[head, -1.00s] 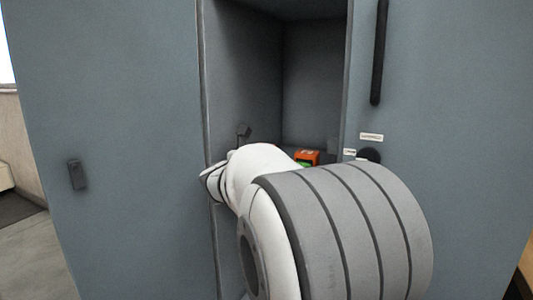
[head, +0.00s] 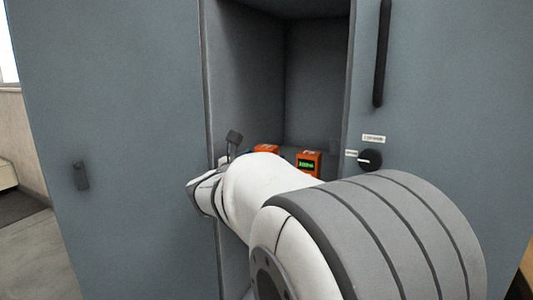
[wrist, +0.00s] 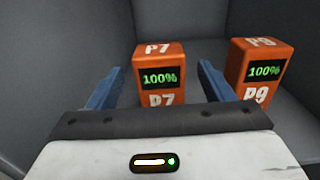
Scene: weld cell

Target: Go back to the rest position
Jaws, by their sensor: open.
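My gripper (wrist: 160,85) shows in the wrist view with its two blue fingers apart and nothing between them. An orange block marked P7 (wrist: 161,57) with a green 100% display stands ahead of the fingers, a little beyond their tips. A second orange block marked P9 (wrist: 265,60), also reading 100%, stands to the right, beyond the right finger. In the head view my arm reaches to the cabinet opening and hides most of the gripper. Two orange blocks show behind the arm, one at the right (head: 308,162) and one partly hidden at the left (head: 266,149).
The blue-grey cabinet (head: 440,120) has an open bay with dark grey walls (head: 315,85) around the blocks. A long black handle (head: 381,55) and a black knob (head: 370,160) are on its right front.

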